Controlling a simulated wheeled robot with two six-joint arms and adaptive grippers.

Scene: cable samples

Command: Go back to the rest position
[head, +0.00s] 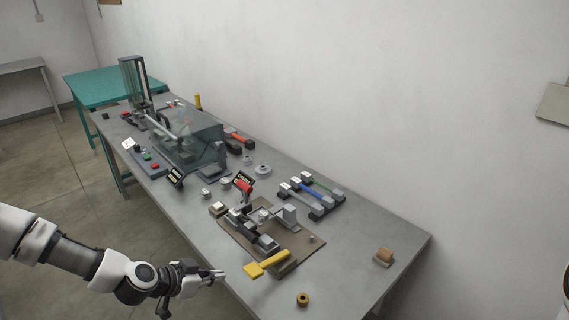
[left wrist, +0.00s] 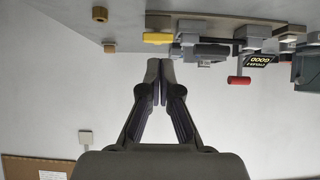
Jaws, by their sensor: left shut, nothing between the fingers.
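My left gripper (head: 216,275) is shut and empty in the head view, near the front edge of the grey table (head: 360,270). Its fingers also show in the left wrist view (left wrist: 159,72), closed together with nothing between them. The yellow handle (head: 267,264) of the fixture on the brown board (head: 301,247) lies a little to the right of the fingertips, apart from them. In the left wrist view the yellow handle (left wrist: 158,38) shows above the fingers. My right gripper is not in view; only a bit of white arm shows at the right edge of the head view.
Cable samples (head: 309,196) lie behind the board. A test machine (head: 180,135) stands at the table's far end. A tan block (head: 384,257) and a brass-coloured ring (head: 303,299) lie at the near end. Floor (head: 120,215) left of the table is clear.

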